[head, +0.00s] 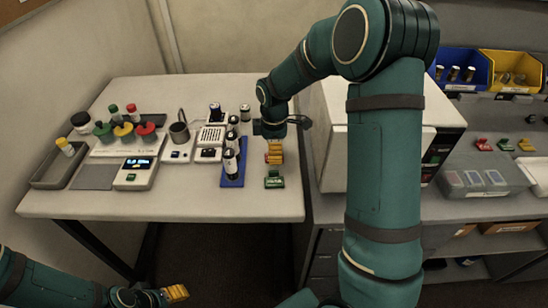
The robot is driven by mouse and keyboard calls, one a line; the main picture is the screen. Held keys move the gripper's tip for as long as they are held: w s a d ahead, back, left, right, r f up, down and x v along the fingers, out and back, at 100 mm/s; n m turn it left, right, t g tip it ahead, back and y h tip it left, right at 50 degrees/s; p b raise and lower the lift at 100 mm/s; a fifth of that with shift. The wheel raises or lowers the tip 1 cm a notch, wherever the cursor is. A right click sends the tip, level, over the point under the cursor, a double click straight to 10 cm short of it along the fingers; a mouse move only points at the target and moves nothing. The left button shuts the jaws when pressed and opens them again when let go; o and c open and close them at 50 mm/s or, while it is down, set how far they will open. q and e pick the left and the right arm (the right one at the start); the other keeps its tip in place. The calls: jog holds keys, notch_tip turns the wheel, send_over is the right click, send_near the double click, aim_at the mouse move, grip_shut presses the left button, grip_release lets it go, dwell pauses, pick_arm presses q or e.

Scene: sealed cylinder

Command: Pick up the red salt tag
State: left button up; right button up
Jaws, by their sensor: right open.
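My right gripper (274,154) reaches down over the front right part of the table, its yellow-orange fingertips low near the tabletop, open. A bit of red shows right at these fingertips; it may be the red salt tag, but the fingers cover most of it and I cannot tell whether they touch it. A green tag (274,180) lies on the table just in front of the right gripper. My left gripper (175,293) is at the bottom left, in front of the table and below its edge; its jaw opening cannot be made out.
A blue rack (232,178) with dark cylinders stands close left of the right gripper. A scale (136,174) and a grey tray (47,178) are farther left. A white box-shaped machine (325,150) stands right. Red, green and yellow pieces (505,144) lie on the right-hand counter.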

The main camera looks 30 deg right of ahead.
jog(key=shift+f, duration=0.8)
jog(key=c, duration=0.8)
jog(key=shift+c, duration=0.5)
